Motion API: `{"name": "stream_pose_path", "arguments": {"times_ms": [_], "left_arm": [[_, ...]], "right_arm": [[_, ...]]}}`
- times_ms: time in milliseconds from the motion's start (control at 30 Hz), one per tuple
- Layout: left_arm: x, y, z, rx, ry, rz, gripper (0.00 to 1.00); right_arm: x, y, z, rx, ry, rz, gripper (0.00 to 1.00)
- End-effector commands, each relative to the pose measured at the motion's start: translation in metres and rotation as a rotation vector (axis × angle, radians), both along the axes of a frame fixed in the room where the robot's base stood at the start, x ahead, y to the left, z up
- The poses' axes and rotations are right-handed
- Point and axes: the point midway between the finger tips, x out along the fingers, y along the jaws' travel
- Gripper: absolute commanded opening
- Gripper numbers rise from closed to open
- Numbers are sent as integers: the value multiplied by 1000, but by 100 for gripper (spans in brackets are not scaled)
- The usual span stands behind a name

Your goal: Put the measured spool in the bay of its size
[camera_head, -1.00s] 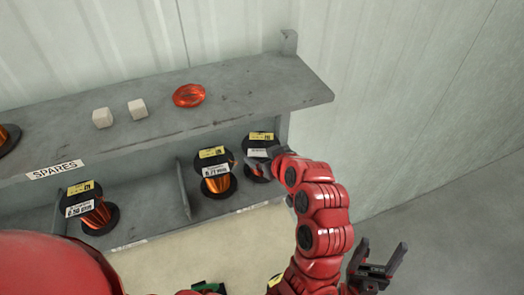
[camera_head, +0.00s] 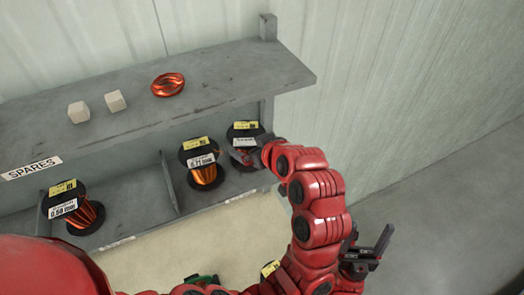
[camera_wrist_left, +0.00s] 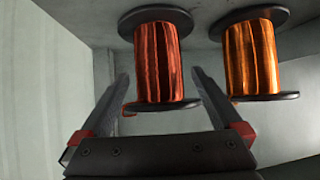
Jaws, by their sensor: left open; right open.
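A dark copper spool (camera_head: 243,131) with black flanges stands in the right bay of the lower shelf. My left gripper (camera_head: 243,155) is at its front, partly hidden by my own wrist in the head view. In the left wrist view the dark copper spool (camera_wrist_left: 158,62) shows between the open fingers, beyond my left gripper (camera_wrist_left: 160,75); I cannot tell whether they touch it. My right gripper (camera_head: 367,250) is open and empty at lower right.
A 0.50 mm spool (camera_head: 80,214) stands in the left bay. A divider (camera_head: 169,182) separates it from the 0.71 mm spool. The upper shelf (camera_head: 215,85) holds two pale cubes (camera_head: 98,106) and an orange-red coil (camera_head: 168,84). Part of a yellow-labelled item (camera_head: 270,268) shows low down, behind my arm.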

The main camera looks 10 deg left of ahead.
Motion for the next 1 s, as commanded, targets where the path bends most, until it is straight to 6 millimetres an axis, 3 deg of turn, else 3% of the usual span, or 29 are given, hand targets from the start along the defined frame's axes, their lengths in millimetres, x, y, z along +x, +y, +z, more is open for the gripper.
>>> {"name": "stream_pose_path", "arguments": {"times_ms": [33, 200, 400, 600, 1000], "left_arm": [[-5, -8, 1, -3, -7, -5, 100], [-29, -29, 22, -3, -7, -5, 100], [-52, -48, 44, -6, -1, -2, 100], [-60, -55, 54, -5, 1, -1, 100], [-61, -55, 55, -2, 1, 0, 100]], "right_arm": [[0, 0, -12, 0, 0, 0, 70], [0, 0, -31, 0, 0, 0, 70], [0, 0, -44, 0, 0, 0, 70], [0, 0, -47, 0, 0, 0, 70], [0, 0, -46, 0, 0, 0, 70]]}}
